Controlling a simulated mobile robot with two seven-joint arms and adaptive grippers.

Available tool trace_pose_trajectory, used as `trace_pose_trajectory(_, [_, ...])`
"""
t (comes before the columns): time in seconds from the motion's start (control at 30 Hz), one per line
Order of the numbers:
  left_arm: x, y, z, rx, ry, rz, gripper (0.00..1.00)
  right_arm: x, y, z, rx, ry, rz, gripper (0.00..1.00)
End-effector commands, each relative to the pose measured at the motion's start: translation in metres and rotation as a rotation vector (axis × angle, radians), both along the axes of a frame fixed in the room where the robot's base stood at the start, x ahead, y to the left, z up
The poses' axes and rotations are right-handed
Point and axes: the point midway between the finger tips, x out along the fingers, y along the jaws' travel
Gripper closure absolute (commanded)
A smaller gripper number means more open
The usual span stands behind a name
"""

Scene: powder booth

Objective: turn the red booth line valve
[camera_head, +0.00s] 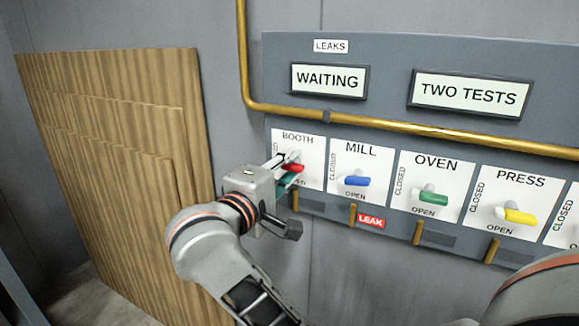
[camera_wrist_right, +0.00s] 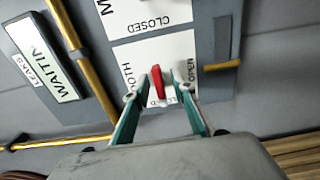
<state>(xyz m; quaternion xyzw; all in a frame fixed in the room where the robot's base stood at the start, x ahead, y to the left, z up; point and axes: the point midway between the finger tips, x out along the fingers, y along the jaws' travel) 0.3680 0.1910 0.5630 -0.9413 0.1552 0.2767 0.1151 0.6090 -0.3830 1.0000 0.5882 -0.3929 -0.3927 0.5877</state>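The red booth valve handle (camera_head: 292,168) is on the white BOOTH plate (camera_head: 313,160) at the left end of the grey panel. In the right wrist view the red handle (camera_wrist_right: 158,82) lies between the two fingertips, its lower end over the CLOSED lettering, with OPEN to the side. My right gripper (camera_wrist_right: 161,78) straddles the handle; a narrow gap seems to show beside it, so the fingers look open. In the head view my right gripper (camera_head: 284,168) reaches the plate and partly covers the handle. My left gripper is not in view.
Blue (camera_head: 357,181), green (camera_head: 433,197) and yellow (camera_head: 520,216) valve handles sit in a row to the right. A brass pipe (camera_head: 400,128) runs above them. A red LEAK tag (camera_head: 370,221) is below the mill plate. Wooden boards (camera_head: 110,150) lean at left.

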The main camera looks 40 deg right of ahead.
Motion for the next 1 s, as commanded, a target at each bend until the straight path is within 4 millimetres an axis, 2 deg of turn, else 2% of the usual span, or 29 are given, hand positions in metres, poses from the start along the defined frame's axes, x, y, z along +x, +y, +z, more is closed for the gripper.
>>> trace_pose_trajectory(0.03, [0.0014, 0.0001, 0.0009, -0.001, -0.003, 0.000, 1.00, 0.0000, 0.0001, -0.0001, 0.000, 0.000, 0.000, 0.80])
trace_pose_trajectory(0.1, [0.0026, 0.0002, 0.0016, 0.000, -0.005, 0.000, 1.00, -0.0001, 0.0002, -0.0001, 0.000, 0.000, 0.000, 0.98])
trace_pose_trajectory(0.13, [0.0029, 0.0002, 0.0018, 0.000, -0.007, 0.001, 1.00, -0.0001, 0.0002, -0.0001, 0.000, 0.000, 0.000, 1.00])
trace_pose_trajectory(0.57, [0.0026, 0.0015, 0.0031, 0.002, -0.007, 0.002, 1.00, -0.0005, 0.0003, 0.0003, -0.018, 0.043, -0.001, 1.00])
trace_pose_trajectory(1.0, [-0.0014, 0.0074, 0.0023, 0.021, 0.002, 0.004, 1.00, -0.0008, 0.0010, 0.0019, -0.142, 0.345, 0.001, 1.00])
